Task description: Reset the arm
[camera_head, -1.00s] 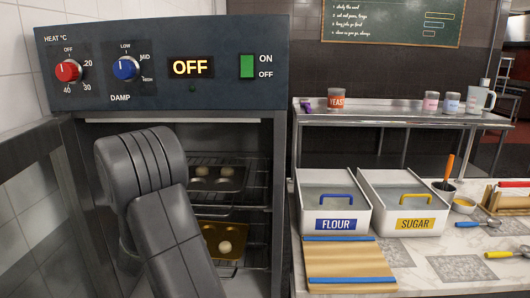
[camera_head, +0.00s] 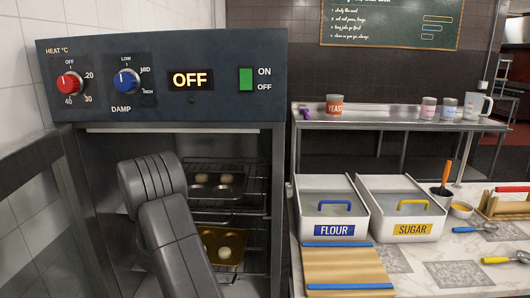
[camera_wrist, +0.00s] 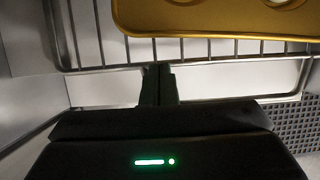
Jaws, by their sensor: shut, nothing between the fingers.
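My gripper (camera_wrist: 158,84) shows in the wrist view with its fingers together and nothing between them. It is inside the proofing cabinet, just in front of a wire rack (camera_wrist: 200,48). A yellow tray (camera_wrist: 190,20) lies on that rack, above the fingertips in the picture. In the head view my dark grey arm reaches into the open cabinet (camera_head: 180,128) and hides its left part. The gripper itself is hidden there behind the arm. The gold tray (camera_head: 232,250) with dough pieces and a dark tray (camera_head: 225,188) above it, also with dough pieces, sit on racks.
The control panel (camera_head: 150,80) above the opening reads OFF. The cabinet door (camera_head: 28,165) stands open at the left. To the right, a counter carries the flour bin (camera_head: 333,232), the sugar bin (camera_head: 413,230), and a wooden board (camera_head: 345,268).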

